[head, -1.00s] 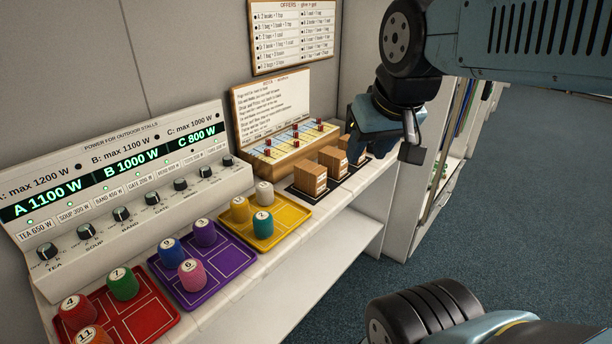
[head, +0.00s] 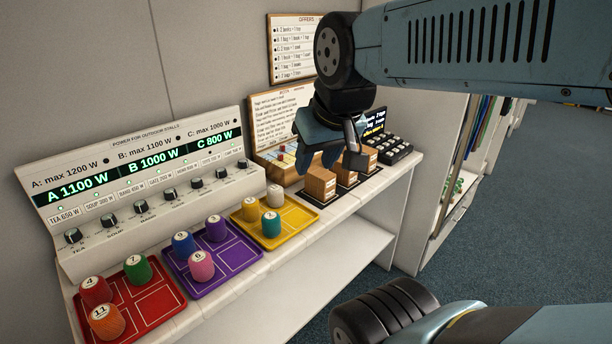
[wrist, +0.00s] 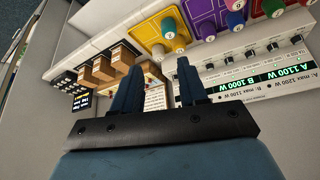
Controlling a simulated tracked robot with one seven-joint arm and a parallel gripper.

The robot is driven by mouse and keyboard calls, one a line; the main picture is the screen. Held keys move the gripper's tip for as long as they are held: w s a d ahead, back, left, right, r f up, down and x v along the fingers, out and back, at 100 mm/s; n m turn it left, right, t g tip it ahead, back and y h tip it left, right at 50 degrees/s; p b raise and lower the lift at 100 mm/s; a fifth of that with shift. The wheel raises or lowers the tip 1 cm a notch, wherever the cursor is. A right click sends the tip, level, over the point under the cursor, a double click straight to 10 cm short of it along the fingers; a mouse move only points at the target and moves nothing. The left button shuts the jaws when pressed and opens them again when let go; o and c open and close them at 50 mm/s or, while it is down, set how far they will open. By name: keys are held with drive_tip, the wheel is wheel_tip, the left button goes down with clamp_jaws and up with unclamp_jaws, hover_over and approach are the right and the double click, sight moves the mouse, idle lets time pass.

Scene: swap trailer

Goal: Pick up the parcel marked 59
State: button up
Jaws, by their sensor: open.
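Several brown box parcels stand in a row on a black mat (head: 331,206) on the white counter. The nearest parcel (head: 320,185) and the one at the back right (head: 367,161) show white labels, too small to read, so I cannot tell which is 59. The middle parcel (head: 345,175) is partly behind my gripper. My gripper (head: 330,158) hangs above and in front of the row. In the wrist view, my gripper (wrist: 160,80) has its two fingers apart with nothing between them, and the parcels (wrist: 104,68) lie left of the fingers.
Yellow (head: 293,231), purple (head: 236,258) and red (head: 155,311) trays with numbered spools line the counter to the left. A power panel (head: 140,190) and a notice board (head: 283,118) stand behind. A dark keypad device (head: 393,150) stands right of the parcels.

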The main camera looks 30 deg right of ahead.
drive_tip(key=shift+o, duration=1.3)
drive_tip(key=shift+f, duration=0.1)
drive_tip(key=o, duration=0.4)
drive_tip(key=f, duration=0.1)
drive_tip(key=w+a+f+m+g, duration=0.1)
drive_tip(key=f+m+g+y, duration=0.1)
drive_tip(key=shift+w+a, duration=0.35)
drive_tip(key=shift+a, duration=0.05)
drive_tip(key=o, duration=0.3)
drive_tip(key=w+f+m+g+y, duration=0.1)
drive_tip(key=w+f+m+y, duration=0.1)
drive_tip(key=w+a+f+m+g+y, duration=0.1)
drive_tip(key=f+m+y, duration=0.1)
drive_tip(key=shift+w+f, duration=0.25)
drive_tip(key=shift+w, duration=0.15)
drive_tip(key=m+t+y, duration=0.1)
drive_tip(key=m+t, duration=1.4)
drive_tip(key=m, duration=1.1)
approach(320, 172)
drive_tip(key=x, duration=1)
drive_tip(key=shift+w+f, duration=0.1)
drive_tip(key=shift+f, duration=0.1)
